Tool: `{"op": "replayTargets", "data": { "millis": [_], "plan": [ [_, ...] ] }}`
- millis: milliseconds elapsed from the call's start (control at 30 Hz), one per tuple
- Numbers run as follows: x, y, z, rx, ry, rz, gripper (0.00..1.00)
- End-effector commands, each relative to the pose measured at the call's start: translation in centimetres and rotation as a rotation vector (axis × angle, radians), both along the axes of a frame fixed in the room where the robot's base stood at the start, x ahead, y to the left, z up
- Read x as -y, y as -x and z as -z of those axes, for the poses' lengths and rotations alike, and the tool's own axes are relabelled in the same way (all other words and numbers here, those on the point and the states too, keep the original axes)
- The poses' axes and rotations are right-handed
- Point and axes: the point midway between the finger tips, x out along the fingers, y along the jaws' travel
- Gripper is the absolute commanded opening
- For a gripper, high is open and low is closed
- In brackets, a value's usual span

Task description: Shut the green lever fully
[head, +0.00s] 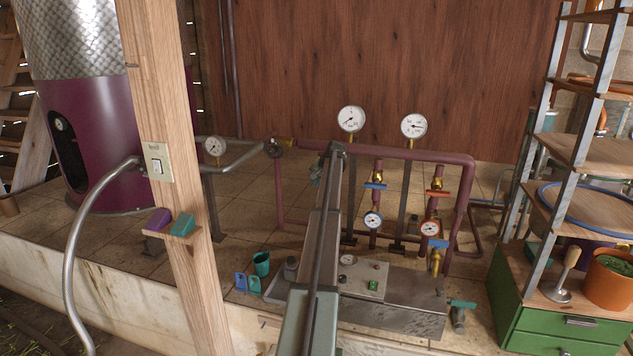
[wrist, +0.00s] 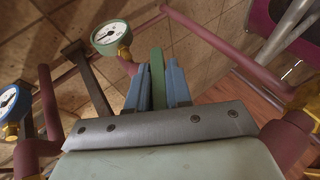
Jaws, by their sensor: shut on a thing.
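The green lever (wrist: 157,84) shows in the wrist view as a narrow upright bar between the two blue fingers of my gripper (wrist: 156,70). The fingers are shut on it, one on each side. The lever's lower end and its valve body are hidden behind the grey gripper body. In the head view my arm reaches from the bottom middle to the left part of the dark red pipework (head: 400,152). There it covers the held lever, and I cannot tell the lever's angle to its pipe.
A green-rimmed gauge (wrist: 110,36) stands close left of the fingers, with a blue-rimmed gauge (wrist: 12,103) farther left. Other valves have a blue lever (head: 375,185), an orange-red lever (head: 438,193) and a teal lever (head: 463,304). A wooden post (head: 180,190) stands left of my arm.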

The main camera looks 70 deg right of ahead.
Motion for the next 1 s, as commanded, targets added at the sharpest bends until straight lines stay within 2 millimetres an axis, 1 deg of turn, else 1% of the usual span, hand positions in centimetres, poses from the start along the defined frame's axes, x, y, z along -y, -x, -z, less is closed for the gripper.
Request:
{"op": "replayTargets", "data": {
  "millis": [100,700,1000],
  "plan": [
    [-0.09,0.21,0.06,0.112,-0.001,0.002,0.0],
    [-0.04,-0.02,0.01,0.677,-0.001,0.002,0.0],
    [-0.01,-0.13,-0.2,0.908,-0.001,0.001,0.0]
  ]
}}
